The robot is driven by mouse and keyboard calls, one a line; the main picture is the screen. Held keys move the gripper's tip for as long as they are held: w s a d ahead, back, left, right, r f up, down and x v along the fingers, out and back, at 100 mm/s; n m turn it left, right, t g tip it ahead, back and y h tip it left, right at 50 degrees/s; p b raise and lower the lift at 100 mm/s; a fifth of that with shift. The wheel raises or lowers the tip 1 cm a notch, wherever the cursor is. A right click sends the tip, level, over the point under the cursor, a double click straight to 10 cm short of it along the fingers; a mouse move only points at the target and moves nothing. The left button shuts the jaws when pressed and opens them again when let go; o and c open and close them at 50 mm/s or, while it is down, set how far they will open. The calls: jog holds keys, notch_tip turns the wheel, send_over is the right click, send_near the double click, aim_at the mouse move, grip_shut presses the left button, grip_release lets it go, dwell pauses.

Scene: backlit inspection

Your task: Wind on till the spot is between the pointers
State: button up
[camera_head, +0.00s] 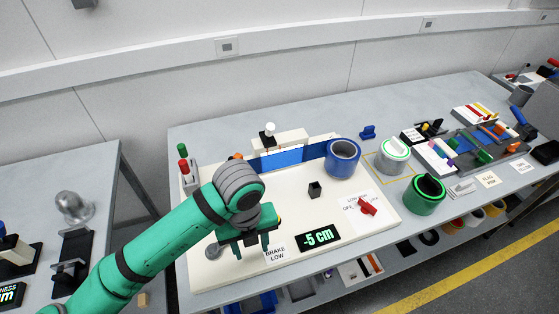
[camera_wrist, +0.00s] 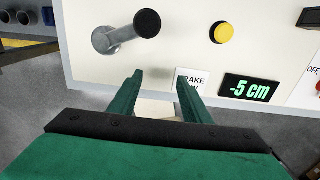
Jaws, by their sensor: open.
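The white winding board (camera_head: 310,275) carries a blue roll (camera_head: 342,172) and a blue web (camera_head: 282,160) in front of a white block. I cannot make out the spot or the pointers. A grey crank (camera_head: 213,250) is at the board's front left; in the wrist view, the crank arm (camera_wrist: 120,35) ends in a black knob (camera_wrist: 147,22). My gripper (camera_head: 252,247) is open and empty, to the right of the crank in the head view. In the wrist view, my gripper (camera_wrist: 160,80) is below the knob, apart from it. The display (camera_head: 318,238) reads -5 cm.
A "BRAKE LOW" label (camera_head: 275,253) lies beside the display. A yellow button (camera_wrist: 222,32) is right of the crank. A red switch (camera_head: 367,206) sits on the board's right. Green (camera_head: 425,205) and white-topped (camera_head: 395,165) rolls stand right of the board. My arm hides the board's left.

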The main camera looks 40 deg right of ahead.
jog(key=shift+a, duration=0.1)
dwell(0.3)
jog(key=shift+r, duration=0.45)
notch_tip(320, 180, up, 7)
dwell(0.5)
